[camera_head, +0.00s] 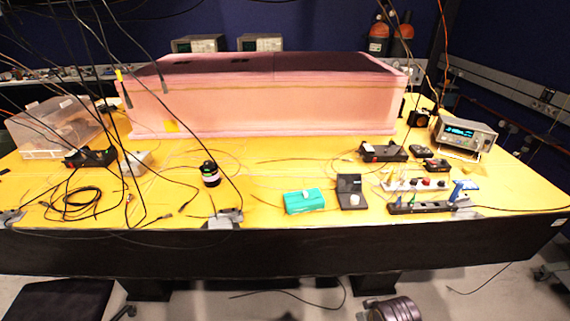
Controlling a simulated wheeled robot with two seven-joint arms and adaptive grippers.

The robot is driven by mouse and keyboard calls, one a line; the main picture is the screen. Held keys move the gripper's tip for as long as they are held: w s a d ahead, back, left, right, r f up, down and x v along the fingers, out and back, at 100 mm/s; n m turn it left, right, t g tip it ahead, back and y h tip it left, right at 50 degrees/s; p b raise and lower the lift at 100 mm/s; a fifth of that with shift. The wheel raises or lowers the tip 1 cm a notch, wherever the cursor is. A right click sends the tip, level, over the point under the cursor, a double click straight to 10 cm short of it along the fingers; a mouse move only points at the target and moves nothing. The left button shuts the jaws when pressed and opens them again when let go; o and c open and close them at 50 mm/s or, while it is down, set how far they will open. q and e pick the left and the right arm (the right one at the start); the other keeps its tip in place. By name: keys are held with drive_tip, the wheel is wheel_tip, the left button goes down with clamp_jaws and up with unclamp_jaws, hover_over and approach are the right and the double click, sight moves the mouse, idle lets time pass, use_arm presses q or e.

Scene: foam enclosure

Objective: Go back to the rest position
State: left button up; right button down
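Neither of my grippers shows in the head view, so I cannot see whether they are open or shut. The pink foam enclosure (270,107) stands closed-sided at the back of the yellow table (270,240), with a dark top. No arm of mine is seen reaching over the table or touching anything on it.
A teal box (304,201), a small black open case (351,190) and a dark cylinder (210,174) stand near the front. A clear plastic box (52,126) is at left, a display instrument (464,137) at right. Loose cables (75,203) cross the left side.

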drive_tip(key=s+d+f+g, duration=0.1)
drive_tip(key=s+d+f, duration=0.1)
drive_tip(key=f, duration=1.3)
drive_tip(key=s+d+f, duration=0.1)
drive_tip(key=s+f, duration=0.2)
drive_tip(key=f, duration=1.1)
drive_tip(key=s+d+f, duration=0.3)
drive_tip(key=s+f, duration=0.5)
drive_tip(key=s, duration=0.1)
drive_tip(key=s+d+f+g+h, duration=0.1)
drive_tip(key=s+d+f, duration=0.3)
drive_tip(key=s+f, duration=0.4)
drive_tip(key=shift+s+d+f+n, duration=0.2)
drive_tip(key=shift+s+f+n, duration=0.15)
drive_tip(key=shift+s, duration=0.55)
